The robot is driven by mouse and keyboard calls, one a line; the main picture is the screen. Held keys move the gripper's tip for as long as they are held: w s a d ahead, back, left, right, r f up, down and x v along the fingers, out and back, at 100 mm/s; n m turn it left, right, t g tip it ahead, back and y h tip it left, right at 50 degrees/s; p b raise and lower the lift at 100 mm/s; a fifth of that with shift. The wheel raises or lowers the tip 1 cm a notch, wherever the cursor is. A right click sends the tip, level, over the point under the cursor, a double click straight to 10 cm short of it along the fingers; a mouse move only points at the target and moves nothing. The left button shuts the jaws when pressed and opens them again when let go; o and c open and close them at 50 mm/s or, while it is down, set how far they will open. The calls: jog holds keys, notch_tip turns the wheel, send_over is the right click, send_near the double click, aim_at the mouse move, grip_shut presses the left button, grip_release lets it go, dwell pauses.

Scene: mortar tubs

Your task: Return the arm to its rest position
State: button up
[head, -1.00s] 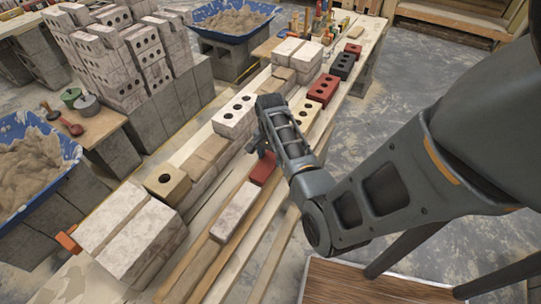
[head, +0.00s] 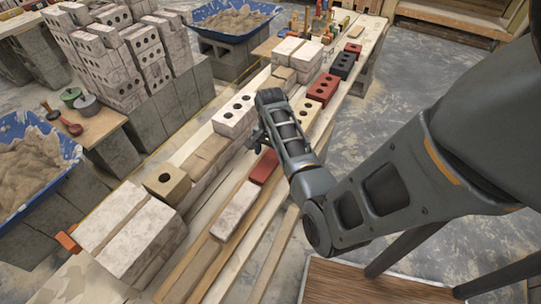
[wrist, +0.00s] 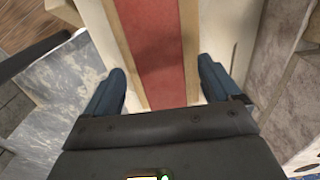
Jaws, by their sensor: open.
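My arm (head: 385,195) reaches in from the right over a long plank bench. My gripper (head: 258,142) is at its far end, above the bench and close to a red brick (head: 264,167). In the wrist view my gripper (wrist: 165,85) has its two fingers spread wide, with nothing held between them. The red brick (wrist: 150,55) lies below and between the fingers, with a light wooden strip along each side. A pale brick (head: 235,210) lies in line with the red one in the head view. The height of the fingers above the brick is hard to tell.
Blocks and bricks line the bench, with a holed pale brick (head: 236,117) and a tan block (head: 167,184) near my gripper. Blue mortar tubs (head: 40,165) (head: 232,38) stand left and behind. Stacked bricks (head: 115,55) rise at upper left. Open floor (head: 430,100) lies right of the bench.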

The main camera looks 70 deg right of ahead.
notch_tip(320, 180, up, 6)
jog(key=shift+r, duration=0.1)
jog(key=s+a+f+n+h, duration=0.1)
jog(key=s+a+f+n+t+h, duration=0.1)
jog(key=a+n, duration=0.1)
jog(key=s+a+f+n+h, duration=0.1)
jog(key=a+f+n, duration=0.1)
jog(key=shift+s+a+f+t+h, duration=0.1)
jog(key=shift+s+a+t+h, duration=0.05)
jog(key=shift+s+t+h, duration=0.2)
jog(key=s+a+r+n+t, duration=0.3)
jog(key=a+r+n, duration=0.1)
jog(key=a, duration=0.4)
jog(key=s+a+r+n+t+y, duration=0.1)
jog(key=s+a+r+n+t, duration=0.2)
jog(key=a, duration=0.4)
jog(key=s+a+r+n+t, duration=0.2)
jog(key=a+r+n+t, duration=0.3)
jog(key=a, duration=0.3)
jog(key=s+a+r+n+t+y, duration=0.1)
jog(key=s+a+r+n, duration=0.1)
jog(key=r, duration=0.4)
jog(key=s+a+r+n+t+y, duration=0.1)
jog(key=s+a+r, duration=0.1)
jog(key=a+r, duration=0.3)
notch_tip(320, 180, up, 2)
jog(key=shift+s+a+r+n+y, duration=0.1)
jog(key=shift+s+a+n+y, duration=0.15)
jog(key=shift+n+y, duration=0.15)
